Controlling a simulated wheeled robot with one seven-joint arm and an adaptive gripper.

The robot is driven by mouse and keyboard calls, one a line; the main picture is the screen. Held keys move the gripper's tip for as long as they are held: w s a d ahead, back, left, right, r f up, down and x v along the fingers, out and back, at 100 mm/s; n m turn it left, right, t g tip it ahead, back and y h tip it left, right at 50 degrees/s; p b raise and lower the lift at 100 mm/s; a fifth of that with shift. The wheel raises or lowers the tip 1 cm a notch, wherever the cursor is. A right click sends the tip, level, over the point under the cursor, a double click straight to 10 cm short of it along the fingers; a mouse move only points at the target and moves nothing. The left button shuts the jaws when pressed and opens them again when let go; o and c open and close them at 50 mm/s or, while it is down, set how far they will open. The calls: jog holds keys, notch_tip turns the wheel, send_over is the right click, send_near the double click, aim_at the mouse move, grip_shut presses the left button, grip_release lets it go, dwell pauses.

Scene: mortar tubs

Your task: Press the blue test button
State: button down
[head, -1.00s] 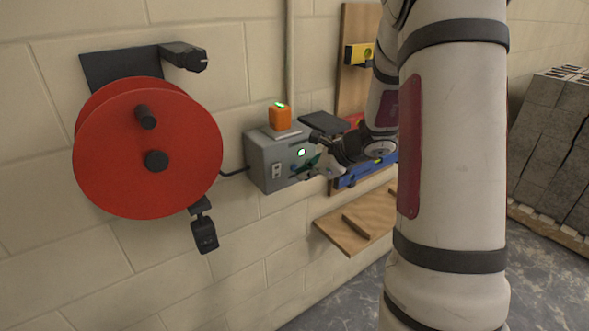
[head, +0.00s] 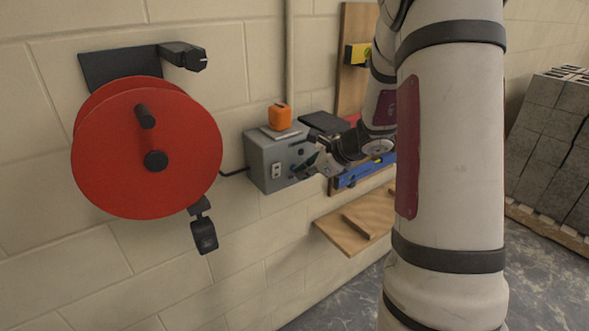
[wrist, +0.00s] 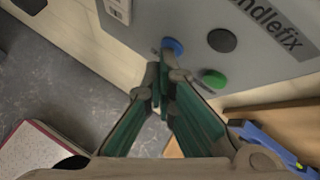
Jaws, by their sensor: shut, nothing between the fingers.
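The grey control box (head: 268,165) is on the block wall, right of the red reel. In the wrist view its face (wrist: 190,15) shows the blue button (wrist: 172,46), a dark round lamp (wrist: 222,40) and a green button (wrist: 214,79). My gripper (wrist: 165,78) is shut and empty, with its fingertips just below the blue button in the picture. I cannot tell whether they touch it. In the head view my gripper (head: 306,170) is at the right part of the box front and hides some of it.
A red reel (head: 110,150) hangs at left. An orange device (head: 279,117) stands on the box. A blue level (head: 365,172) and a wooden shelf (head: 350,235) are right of and below the box. Grey blocks (head: 560,140) are stacked at far right.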

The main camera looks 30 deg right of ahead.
jog(key=shift+s, duration=0.8)
jog(key=s, duration=0.5)
jog(key=shift+d, duration=0.1)
dwell(0.9)
